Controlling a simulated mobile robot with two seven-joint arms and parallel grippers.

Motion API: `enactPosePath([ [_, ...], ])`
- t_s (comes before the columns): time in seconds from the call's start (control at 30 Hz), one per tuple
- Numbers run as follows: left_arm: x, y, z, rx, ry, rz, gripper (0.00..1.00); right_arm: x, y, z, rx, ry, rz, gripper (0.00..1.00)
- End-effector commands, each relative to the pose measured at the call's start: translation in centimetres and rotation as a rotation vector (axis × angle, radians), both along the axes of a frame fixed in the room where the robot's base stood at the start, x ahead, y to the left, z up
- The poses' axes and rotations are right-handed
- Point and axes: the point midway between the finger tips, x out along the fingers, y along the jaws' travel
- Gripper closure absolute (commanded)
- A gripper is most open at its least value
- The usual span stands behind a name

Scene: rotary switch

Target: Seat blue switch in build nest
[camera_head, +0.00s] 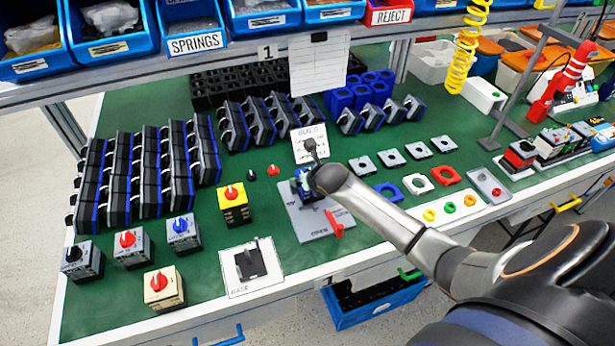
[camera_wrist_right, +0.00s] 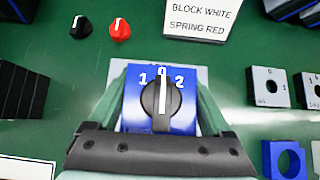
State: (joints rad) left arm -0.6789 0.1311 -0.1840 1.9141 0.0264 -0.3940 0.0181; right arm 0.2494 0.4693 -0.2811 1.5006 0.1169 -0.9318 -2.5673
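The blue switch (camera_wrist_right: 181,118) has a blue face marked 1, 0, 2 and a black knob with a white line pointing to 0. In the right wrist view it lies between the fingers of my right gripper (camera_wrist_right: 161,92), which appear to press on its two sides. In the head view the gripper (camera_head: 304,184) is over the upper end of the grey build nest (camera_head: 310,226), which has a red clamp handle (camera_head: 334,224). The arm partly hides the switch there, and whether it sits fully down cannot be told. My left gripper is not in view.
Rows of grey switch blocks (camera_head: 205,150) stand to the left. A yellow switch (camera_head: 233,203) and a card with a black base (camera_head: 250,264) are close by. A sign (camera_head: 312,143) stands just behind the nest. Loose square plates (camera_head: 390,158) lie to the right.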

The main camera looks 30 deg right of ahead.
Motion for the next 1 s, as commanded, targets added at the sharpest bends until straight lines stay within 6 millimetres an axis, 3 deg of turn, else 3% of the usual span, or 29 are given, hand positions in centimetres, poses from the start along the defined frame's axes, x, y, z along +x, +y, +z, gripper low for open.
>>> enactPosePath([
  [0.13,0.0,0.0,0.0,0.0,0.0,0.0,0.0,0.0,0.0,0.1,0.0,0.0,0.0,0.0],
  [0.47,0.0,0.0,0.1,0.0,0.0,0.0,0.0,-0.1,0.0,0.5,0.0,0.001,0.0,0.0],
  [1.0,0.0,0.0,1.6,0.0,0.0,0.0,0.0,-5.8,1.4,6.4,-0.002,0.0,0.002,0.0],
])
